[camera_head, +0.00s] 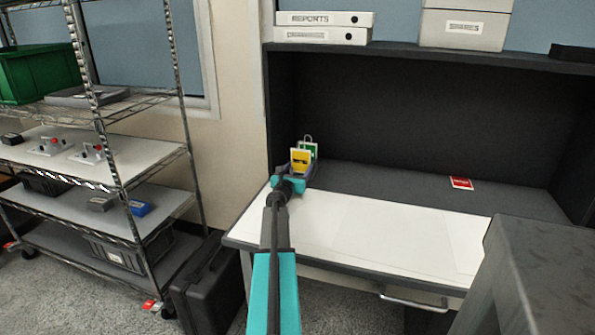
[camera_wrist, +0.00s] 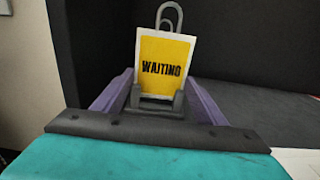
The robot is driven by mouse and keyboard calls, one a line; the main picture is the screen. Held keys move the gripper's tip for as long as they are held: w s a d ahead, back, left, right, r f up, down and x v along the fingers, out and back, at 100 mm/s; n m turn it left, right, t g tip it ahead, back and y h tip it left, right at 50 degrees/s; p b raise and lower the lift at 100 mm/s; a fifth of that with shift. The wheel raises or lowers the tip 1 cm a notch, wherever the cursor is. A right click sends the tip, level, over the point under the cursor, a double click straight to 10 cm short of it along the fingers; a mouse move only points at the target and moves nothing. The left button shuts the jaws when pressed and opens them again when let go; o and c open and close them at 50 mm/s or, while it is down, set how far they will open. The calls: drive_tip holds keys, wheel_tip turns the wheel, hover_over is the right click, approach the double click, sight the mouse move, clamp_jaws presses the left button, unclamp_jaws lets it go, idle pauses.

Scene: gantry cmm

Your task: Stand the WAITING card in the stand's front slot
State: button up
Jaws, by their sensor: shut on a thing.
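The yellow WAITING card (camera_head: 301,160) with a white border is upright at the left of the desk. In the wrist view the card (camera_wrist: 166,62) faces me, its word readable, and my gripper (camera_wrist: 157,100) is shut on its lower part. My gripper (camera_head: 295,178) also shows in the head view, just in front of the card. A green card (camera_head: 309,147) stands close behind the yellow one. A grey wire loop (camera_wrist: 169,14) rises behind the card, seemingly part of the stand. The stand's slots and the card's bottom edge are hidden, so I cannot tell whether it is seated.
A red card (camera_head: 461,183) lies flat on the dark rear part of the desk. The white desk top (camera_head: 390,235) is clear. A dark hutch shelf (camera_head: 420,53) overhangs the desk. A wire rack (camera_head: 110,160) stands left, and a dark block (camera_head: 545,270) is at near right.

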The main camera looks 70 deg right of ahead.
sight(300, 156)
drive_tip(key=shift+f, duration=0.25)
idle(0.3)
drive_tip(key=o, duration=1.2)
drive_tip(key=shift+a, duration=0.1)
drive_tip(key=shift+c, duration=0.2)
drive_tip(key=shift+w+f, duration=0.1)
drive_tip(key=shift+f, duration=0.05)
drive_tip(key=shift+r, duration=0.2)
drive_tip(key=shift+c, duration=0.6)
drive_tip(key=shift+r, duration=0.2)
drive_tip(key=shift+r+p, duration=1.6)
drive_tip(key=shift+r, duration=0.5)
